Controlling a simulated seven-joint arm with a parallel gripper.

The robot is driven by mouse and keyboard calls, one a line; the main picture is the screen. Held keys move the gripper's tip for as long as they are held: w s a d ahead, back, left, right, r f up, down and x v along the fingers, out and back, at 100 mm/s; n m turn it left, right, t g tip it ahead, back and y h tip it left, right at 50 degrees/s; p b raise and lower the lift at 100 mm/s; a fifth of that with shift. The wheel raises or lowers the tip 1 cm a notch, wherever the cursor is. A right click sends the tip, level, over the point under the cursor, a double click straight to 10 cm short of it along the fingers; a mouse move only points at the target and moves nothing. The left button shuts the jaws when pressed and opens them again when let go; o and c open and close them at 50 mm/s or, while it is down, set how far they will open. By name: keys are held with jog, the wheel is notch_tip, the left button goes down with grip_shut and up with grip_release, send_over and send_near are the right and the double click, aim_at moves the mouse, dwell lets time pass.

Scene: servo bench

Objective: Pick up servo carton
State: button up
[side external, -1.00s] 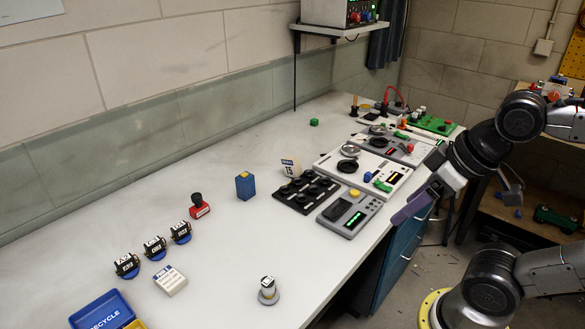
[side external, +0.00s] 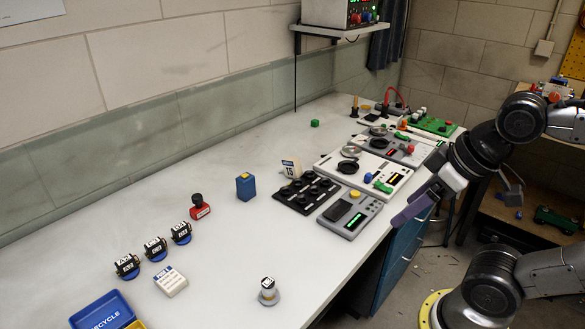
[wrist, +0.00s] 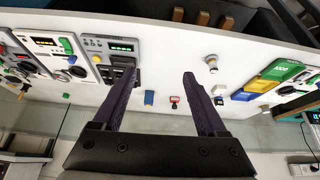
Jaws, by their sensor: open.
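A small white carton with a blue band (side external: 170,281) lies on the bench at the lower left, below several black servo-like pieces on blue discs (side external: 155,248). My gripper (side external: 410,210) is at the bench's right edge, far from the lower-left carton and beyond the keypad device. In the wrist view my gripper (wrist: 162,72) is open, with nothing between its purple fingers.
A black tray of round parts (side external: 306,194), a grey keypad device (side external: 349,213) and panels (side external: 363,174) crowd the right side. A blue box (side external: 245,187), red stamp (side external: 199,207), small jar (side external: 268,291) and blue recycle bin (side external: 102,311) stand apart.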

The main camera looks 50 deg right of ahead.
jog(key=w+r+n+t, duration=0.2)
jog(key=w+r, duration=0.7)
jog(key=w, duration=0.1)
jog(key=m+g, duration=0.2)
jog(key=g, duration=0.1)
send_over(293, 166)
jog(key=s+d, duration=0.2)
jog(key=s, duration=0.2)
notch_tip(293, 166, down, 16)
jog(key=x, duration=0.7)
jog(key=shift+w+a, duration=0.15)
jog(key=shift+w, duration=0.1)
jog(key=shift+x, duration=3.05)
jog(key=shift+s, duration=0.15)
grip_shut()
